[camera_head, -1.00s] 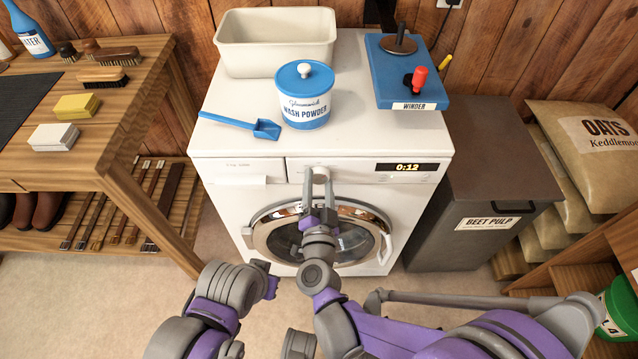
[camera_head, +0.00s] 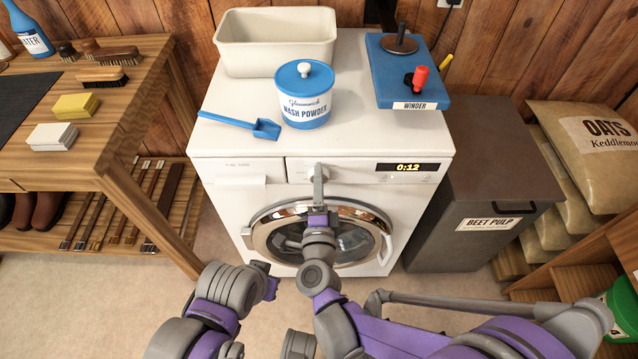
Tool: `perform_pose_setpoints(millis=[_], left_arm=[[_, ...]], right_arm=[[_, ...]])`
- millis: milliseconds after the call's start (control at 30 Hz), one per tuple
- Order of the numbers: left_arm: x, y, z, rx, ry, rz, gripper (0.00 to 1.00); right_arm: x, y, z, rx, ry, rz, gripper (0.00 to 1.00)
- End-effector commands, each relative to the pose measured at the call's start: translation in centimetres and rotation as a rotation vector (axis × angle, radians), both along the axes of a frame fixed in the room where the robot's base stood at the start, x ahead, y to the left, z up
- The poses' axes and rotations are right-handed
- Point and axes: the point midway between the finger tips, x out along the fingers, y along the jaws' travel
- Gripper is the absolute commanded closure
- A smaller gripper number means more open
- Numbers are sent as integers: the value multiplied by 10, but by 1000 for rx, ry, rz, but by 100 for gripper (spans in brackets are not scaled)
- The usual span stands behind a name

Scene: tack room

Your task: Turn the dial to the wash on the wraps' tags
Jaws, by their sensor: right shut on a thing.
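The white washing machine (camera_head: 222,205) stands in the middle, its round door closed. Its dial (camera_head: 319,170) is on the front panel, left of the display (camera_head: 408,167), which reads 0:12. My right gripper (camera_head: 318,178) is at the dial, shut on it; its fingers look edge-on, one in front of the other. The gripper hides most of the dial, and I cannot read its marks or setting. My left gripper (camera_head: 270,284) is low in front of the machine, at the end of the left arm; its fingers are not clear. No wraps or tags show.
On the machine top are a cream tub (camera_head: 276,58), a wash powder canister (camera_head: 304,100), a blue scoop (camera_head: 264,129) and a blue winder (camera_head: 410,88). A wooden bench (camera_head: 125,140) stands left, a beet pulp bin (camera_head: 490,170) right. Floor between bench and machine is clear.

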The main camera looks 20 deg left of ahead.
Motion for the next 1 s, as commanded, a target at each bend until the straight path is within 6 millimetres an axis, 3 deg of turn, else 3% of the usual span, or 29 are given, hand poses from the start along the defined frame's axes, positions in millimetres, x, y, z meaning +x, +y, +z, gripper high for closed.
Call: perform_pose_setpoints(millis=[667, 700, 833, 1000], left_arm=[[0, 0, 0, 0, 0, 0, 100], [0, 0, 0, 0, 0, 0, 100], [0, 0, 0, 0, 0, 0, 100], [0, 0, 0, 0, 0, 0, 100]], right_arm=[[0, 0, 0, 55, 17, 1, 92], [0, 0, 0, 55, 17, 1, 30], [0, 0, 0, 55, 16, 1, 6], [0, 0, 0, 55, 16, 0, 6]])
